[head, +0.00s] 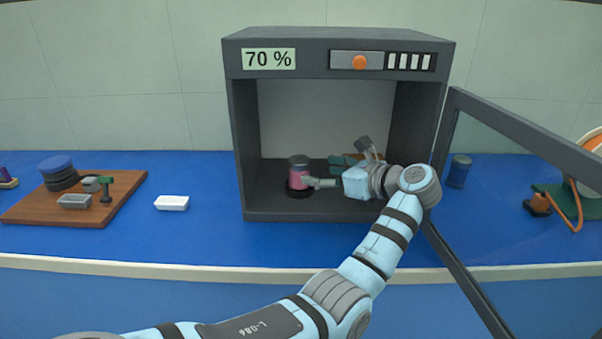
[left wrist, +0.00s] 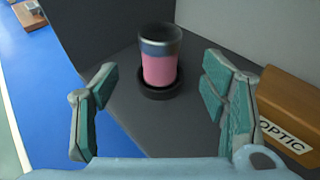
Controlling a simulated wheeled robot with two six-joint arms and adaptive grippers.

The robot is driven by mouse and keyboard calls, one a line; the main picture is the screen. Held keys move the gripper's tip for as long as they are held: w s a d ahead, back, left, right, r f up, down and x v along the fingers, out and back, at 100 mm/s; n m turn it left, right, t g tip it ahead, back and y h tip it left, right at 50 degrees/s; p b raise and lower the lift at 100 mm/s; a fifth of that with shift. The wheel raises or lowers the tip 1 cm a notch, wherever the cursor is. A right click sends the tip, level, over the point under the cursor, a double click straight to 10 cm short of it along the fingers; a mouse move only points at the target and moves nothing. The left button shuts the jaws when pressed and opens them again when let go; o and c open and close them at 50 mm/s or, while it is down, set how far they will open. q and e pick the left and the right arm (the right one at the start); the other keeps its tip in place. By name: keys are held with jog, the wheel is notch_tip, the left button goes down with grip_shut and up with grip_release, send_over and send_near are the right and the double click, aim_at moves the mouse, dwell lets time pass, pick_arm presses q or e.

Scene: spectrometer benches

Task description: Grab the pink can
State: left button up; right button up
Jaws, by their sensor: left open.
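The pink can (head: 299,177) has a dark grey top and stands upright in a black round holder (head: 299,193) inside the open dark cabinet (head: 240,150). It also shows in the left wrist view (left wrist: 159,66), ahead of my fingers. My left gripper (head: 322,180) reaches into the cabinet from the right of the can. In the left wrist view my left gripper (left wrist: 160,112) is open, its teal finger pads apart and nothing between them. The can lies beyond the fingertips, roughly between their lines. My right gripper is not seen.
A brown block labelled OPTIC (left wrist: 290,115) lies beside my right-hand finger in the wrist view. The cabinet's door (head: 530,135) stands open at the right.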

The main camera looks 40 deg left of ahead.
aim_at(307, 172)
pick_arm(q)
jog(key=x, duration=0.3)
jog(key=shift+w+f, duration=0.15)
jog(key=shift+f, duration=0.05)
jog(key=b+x, duration=0.1)
jog(key=x, duration=0.4)
jog(key=shift+a+f, duration=0.1)
jog(key=shift+f, duration=0.1)
jog(key=shift+a, duration=0.15)
jog(key=shift+c, duration=0.8)
jog(key=c, duration=1.2)
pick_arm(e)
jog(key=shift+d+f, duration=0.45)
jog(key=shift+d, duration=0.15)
